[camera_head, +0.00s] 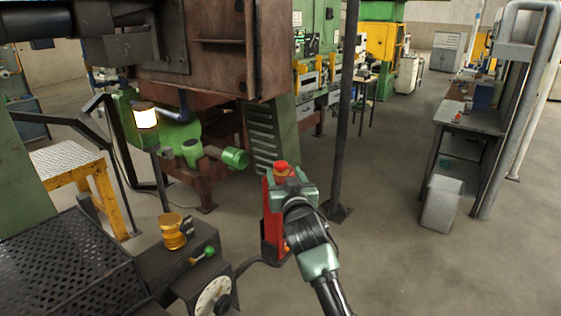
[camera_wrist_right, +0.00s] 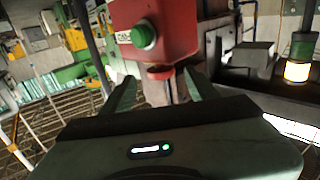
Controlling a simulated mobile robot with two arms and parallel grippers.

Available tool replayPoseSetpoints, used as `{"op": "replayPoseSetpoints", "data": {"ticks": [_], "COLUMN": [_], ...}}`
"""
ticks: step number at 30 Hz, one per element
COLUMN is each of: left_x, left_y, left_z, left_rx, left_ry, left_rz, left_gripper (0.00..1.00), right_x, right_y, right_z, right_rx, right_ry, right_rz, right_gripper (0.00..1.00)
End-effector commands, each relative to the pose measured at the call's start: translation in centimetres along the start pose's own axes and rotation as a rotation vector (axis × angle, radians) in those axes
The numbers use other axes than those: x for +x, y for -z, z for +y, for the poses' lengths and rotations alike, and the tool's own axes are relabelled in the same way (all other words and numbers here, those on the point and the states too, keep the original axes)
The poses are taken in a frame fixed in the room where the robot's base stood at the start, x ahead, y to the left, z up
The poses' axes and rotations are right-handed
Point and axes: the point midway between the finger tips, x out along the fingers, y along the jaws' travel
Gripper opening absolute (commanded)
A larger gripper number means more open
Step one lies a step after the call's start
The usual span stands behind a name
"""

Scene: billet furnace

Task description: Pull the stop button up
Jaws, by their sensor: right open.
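The red stop button (camera_head: 281,167) sits at the top of a slim red post (camera_head: 271,222) in the middle of the head view. In the right wrist view the button (camera_wrist_right: 160,72) shows at the lower edge of the red box (camera_wrist_right: 165,25), which carries a green button (camera_wrist_right: 144,34). My right gripper (camera_head: 287,180) is at the top of the post. Its fingers (camera_wrist_right: 161,88) are open, one on each side of the red button. I cannot tell whether they touch it. My left gripper is not in view.
An orange stack light (camera_head: 173,232) and a green-handled lever (camera_head: 203,255) stand on a dark console left of the post. A lit lamp (camera_head: 146,118) and a green valve (camera_head: 235,157) are behind.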

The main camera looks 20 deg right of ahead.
Motion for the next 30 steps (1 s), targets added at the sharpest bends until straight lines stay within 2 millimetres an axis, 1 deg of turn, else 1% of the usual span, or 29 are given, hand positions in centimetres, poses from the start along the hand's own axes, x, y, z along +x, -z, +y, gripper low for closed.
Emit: {"op": "replayPoseSetpoints", "data": {"ticks": [1,3,9,15,21,22,28,30], "left_x": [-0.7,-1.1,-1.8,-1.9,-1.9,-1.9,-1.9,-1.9], "left_y": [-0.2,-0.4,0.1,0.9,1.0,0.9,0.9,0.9], "left_z": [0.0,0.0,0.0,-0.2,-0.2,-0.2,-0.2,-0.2], "left_rx": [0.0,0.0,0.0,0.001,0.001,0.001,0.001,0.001], "left_ry": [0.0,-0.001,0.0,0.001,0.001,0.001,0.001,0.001], "left_rz": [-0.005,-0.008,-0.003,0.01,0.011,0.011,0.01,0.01], "left_gripper": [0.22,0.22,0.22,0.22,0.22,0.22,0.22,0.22], "right_x": [0.9,2.0,4.3,5.1,5.1,5.1,5.1,5.1], "right_y": [0.4,0.3,0.2,0.0,0.0,0.0,-0.1,-0.1], "right_z": [0.0,0.0,0.0,0.0,0.0,0.0,0.0,0.0], "right_rx": [0.0,-0.001,0.0,0.0,0.0,0.0,0.0,0.0], "right_ry": [-0.001,-0.001,-0.001,0.0,0.001,0.001,0.001,0.001], "right_rz": [-0.002,-0.003,-0.002,0.0,0.0,0.0,-0.001,-0.001], "right_gripper": [0.59,0.59,0.59,0.59,0.59,0.56,0.01,0.0]}}
